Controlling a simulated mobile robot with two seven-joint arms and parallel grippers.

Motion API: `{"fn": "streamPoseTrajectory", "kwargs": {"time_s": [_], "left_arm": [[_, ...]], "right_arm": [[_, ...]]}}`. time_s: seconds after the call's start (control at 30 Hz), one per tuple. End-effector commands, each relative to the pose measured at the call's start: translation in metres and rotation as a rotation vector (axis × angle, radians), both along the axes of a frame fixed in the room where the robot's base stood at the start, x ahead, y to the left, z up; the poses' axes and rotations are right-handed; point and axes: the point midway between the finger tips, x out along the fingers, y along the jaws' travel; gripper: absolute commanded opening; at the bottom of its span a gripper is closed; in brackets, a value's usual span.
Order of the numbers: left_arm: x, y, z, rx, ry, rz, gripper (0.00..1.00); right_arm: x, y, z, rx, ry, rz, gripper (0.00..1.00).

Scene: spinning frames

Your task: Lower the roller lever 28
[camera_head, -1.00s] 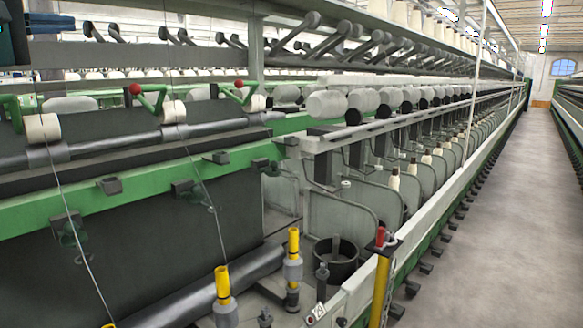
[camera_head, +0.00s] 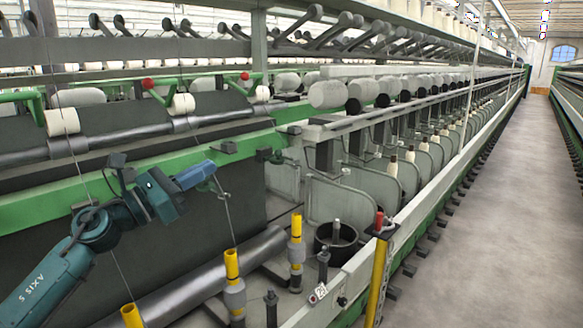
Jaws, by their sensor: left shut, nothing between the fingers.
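Two green roller levers with red ball knobs stick up along the machine's top roller line. One lever (camera_head: 160,93) is at left, its red knob (camera_head: 148,83) raised, beside a white roller (camera_head: 182,104). The other lever (camera_head: 254,86) is further back, its red knob (camera_head: 245,76) also raised. I cannot read a number on either, so I cannot tell which is 28. My left gripper (camera_head: 214,184) is shut and empty, in front of the green rail, below and to the right of the nearer lever and apart from it. My right gripper is not in view.
A green rail (camera_head: 95,220) runs across in front of the rollers. Thin yarns hang down near my left arm. Yellow-topped spindles (camera_head: 231,265) stand below, with a dark pot (camera_head: 336,245) beside them. The aisle floor (camera_head: 480,240) at right is clear.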

Motion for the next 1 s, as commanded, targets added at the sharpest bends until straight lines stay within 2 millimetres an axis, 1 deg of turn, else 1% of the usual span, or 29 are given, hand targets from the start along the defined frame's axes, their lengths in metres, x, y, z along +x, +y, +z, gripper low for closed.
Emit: {"fn": "streamPoseTrajectory", "kwargs": {"time_s": [0.03, 0.07, 0.1, 0.17, 0.2, 0.27, 0.3, 0.37, 0.4, 0.47, 0.5, 0.57, 0.6, 0.67, 0.7, 0.8, 0.83, 0.9, 1.0], "left_arm": [[-0.007, -0.010, -0.028, -0.152, 0.139, -0.036, 0.00], [-0.011, -0.013, -0.043, -0.243, 0.221, -0.052, 0.00], [-0.017, -0.017, -0.062, -0.365, 0.326, -0.071, 0.00], [-0.026, -0.020, -0.091, -0.553, 0.490, -0.089, 0.00], [-0.034, -0.021, -0.112, -0.677, 0.598, -0.096, 0.00], [-0.046, -0.022, -0.143, -0.868, 0.760, -0.097, 0.00], [-0.056, -0.022, -0.164, -0.998, 0.866, -0.092, 0.00], [-0.072, -0.020, -0.196, -1.196, 1.021, -0.075, 0.00], [-0.085, -0.020, -0.218, -1.330, 1.119, -0.058, 0.00], [-0.107, -0.018, -0.251, -1.536, 1.261, -0.019, 0.00], [-0.124, -0.018, -0.273, -1.677, 1.350, 0.012, 0.00], [-0.152, -0.017, -0.304, -1.889, 1.468, 0.071, 0.00], [-0.172, -0.017, -0.323, -2.029, 1.536, 0.114, 0.00], [-0.202, -0.017, -0.348, -2.228, 1.617, 0.187, 0.00], [-0.221, -0.018, -0.362, -2.350, 1.658, 0.235, 0.00], [-0.263, -0.020, -0.387, -2.603, 1.716, 0.346, 0.00], [-0.272, -0.020, -0.392, 2.576, -1.669, -0.363, 0.00], [-0.289, -0.022, -0.400, 2.515, -1.577, -0.384, 0.00], [-0.301, -0.023, -0.406, 2.470, -1.513, -0.400, 0.00]], "right_arm": [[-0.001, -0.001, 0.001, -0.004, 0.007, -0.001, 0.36], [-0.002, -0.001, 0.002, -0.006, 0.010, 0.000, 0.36], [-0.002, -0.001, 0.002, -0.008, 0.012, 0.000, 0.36], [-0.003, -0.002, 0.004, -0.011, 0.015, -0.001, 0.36], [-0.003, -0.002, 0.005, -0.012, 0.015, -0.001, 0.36], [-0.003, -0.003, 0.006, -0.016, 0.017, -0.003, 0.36], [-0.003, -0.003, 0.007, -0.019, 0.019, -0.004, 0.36], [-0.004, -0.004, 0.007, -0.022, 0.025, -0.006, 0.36], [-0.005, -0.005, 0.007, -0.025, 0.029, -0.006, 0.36], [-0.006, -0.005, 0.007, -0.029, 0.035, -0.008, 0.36], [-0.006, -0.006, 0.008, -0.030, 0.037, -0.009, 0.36], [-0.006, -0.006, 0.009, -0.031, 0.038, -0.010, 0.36], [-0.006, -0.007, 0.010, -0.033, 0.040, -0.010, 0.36], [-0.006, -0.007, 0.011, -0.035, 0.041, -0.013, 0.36], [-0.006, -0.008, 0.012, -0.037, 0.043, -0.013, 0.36], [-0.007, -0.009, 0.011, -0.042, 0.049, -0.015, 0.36], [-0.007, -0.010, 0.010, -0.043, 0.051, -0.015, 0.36], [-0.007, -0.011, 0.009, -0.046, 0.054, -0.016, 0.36], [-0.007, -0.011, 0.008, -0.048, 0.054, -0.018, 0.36]]}}
